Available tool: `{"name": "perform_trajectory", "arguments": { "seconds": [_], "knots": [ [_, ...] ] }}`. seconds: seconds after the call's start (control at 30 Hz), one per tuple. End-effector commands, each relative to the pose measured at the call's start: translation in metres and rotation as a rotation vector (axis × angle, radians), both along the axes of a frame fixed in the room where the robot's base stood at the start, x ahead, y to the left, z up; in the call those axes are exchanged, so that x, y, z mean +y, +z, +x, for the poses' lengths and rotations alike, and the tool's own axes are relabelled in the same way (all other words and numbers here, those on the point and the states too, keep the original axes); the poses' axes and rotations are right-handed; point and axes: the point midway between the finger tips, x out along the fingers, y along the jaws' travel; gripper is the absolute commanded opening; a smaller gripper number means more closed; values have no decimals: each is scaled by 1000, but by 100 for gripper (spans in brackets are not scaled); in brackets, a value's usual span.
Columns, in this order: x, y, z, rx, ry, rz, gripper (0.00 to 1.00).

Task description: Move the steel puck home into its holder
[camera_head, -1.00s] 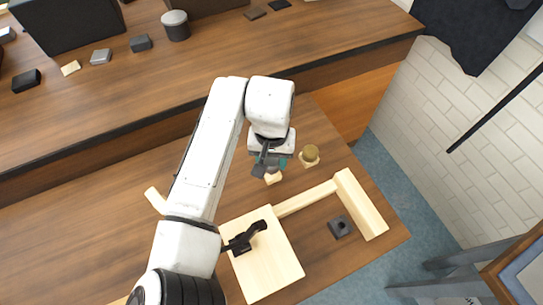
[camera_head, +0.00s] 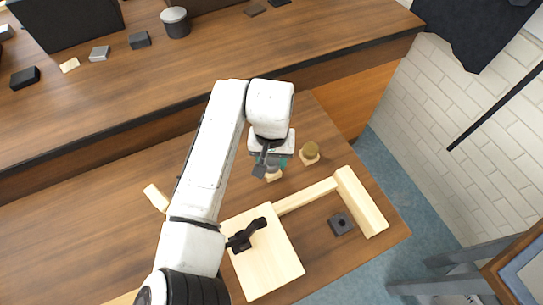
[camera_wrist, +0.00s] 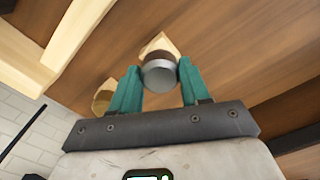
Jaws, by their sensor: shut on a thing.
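My gripper (camera_wrist: 160,84) is shut on the steel puck (camera_wrist: 160,76), a grey disc between the two teal fingers in the wrist view. A pale wooden holder (camera_wrist: 158,42) shows right behind the puck, with a dark brown band between them. I cannot tell whether the puck is seated in it or just above it. In the head view, my gripper (camera_head: 269,165) is over the table, and part of the wooden holder (camera_head: 274,176) shows below the fingers. The puck is mostly hidden there.
A brass-coloured puck on a wooden base (camera_head: 310,153) stands close by on the right.

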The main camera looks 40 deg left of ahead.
Motion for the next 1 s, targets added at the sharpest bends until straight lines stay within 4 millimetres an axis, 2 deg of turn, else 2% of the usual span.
{"name": "perform_trajectory", "arguments": {
  "seconds": [0.83,0.87,1.0],
  "knots": [
    [0,-19,0,-1,0,0,10],
    [0,-18,0,-1,0,1,48],
    [0,-18,0,-1,0,1,61]
  ]
}}
